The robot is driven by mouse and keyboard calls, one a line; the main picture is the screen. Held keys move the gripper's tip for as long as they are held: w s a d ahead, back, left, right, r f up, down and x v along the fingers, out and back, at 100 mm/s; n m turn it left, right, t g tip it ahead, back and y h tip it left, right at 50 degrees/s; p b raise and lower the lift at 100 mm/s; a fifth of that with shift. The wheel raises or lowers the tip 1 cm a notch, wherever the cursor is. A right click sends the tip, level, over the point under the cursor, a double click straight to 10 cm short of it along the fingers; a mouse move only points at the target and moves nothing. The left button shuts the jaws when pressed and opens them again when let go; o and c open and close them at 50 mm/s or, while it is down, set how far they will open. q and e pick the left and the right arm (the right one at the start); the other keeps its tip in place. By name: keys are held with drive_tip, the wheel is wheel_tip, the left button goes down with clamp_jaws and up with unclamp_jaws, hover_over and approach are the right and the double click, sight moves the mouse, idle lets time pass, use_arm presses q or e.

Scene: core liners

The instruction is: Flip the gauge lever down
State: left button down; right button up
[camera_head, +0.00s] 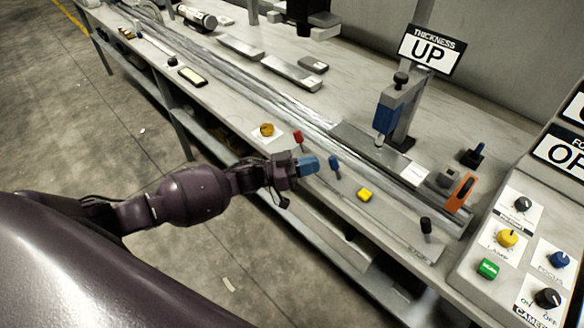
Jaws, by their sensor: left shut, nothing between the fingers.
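The thickness gauge (387,112) stands on the bench, a blue body on a grey post, under a sign (431,50) reading "THICKNESS UP". Several small levers line the bench's front: one red (298,137), one blue (334,163) and one black (426,226). An orange lever (461,191) stands tilted to the right of the gauge. I cannot tell which of them is the gauge lever. My left gripper (309,166) has blue fingertips, is shut and empty, and is just left of the blue lever; I cannot tell if they touch. My right gripper is not in view.
The long bench (225,103) carries a clear tube or liner (240,80) along it. A yellow button (365,195) and an orange knob (267,129) are near its front. A control panel (497,256) with knobs is at the right. Open floor lies left.

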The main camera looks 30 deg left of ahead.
sight(334, 167)
use_arm(q)
drive_tip(key=shift+x, duration=1.15)
drive_tip(key=shift+w, duration=0.1)
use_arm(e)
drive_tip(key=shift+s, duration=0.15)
